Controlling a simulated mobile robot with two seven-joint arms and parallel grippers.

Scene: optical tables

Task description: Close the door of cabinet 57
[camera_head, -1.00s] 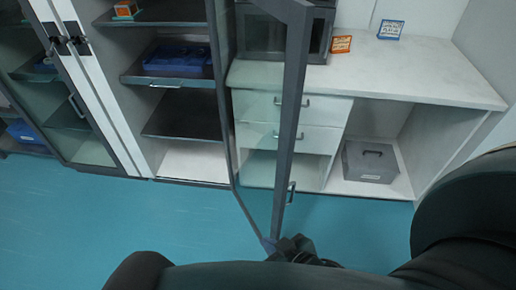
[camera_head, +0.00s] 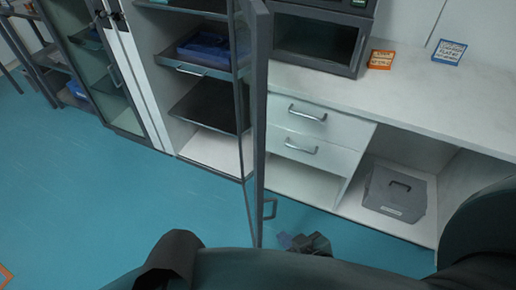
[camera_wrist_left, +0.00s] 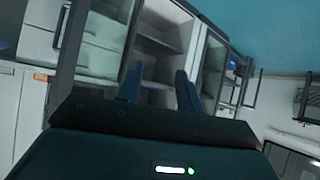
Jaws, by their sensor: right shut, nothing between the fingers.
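The glass cabinet door (camera_head: 257,130) stands open, seen almost edge-on in the head view.
A second glass-fronted cabinet (camera_head: 110,85) stands to the left. To the right, a white counter (camera_head: 420,100) carries a dark box-shaped appliance (camera_head: 315,40) and two small signs, with drawers (camera_head: 315,120) and a grey case (camera_head: 394,195) below. The blue floor (camera_head: 120,200) at left is clear.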

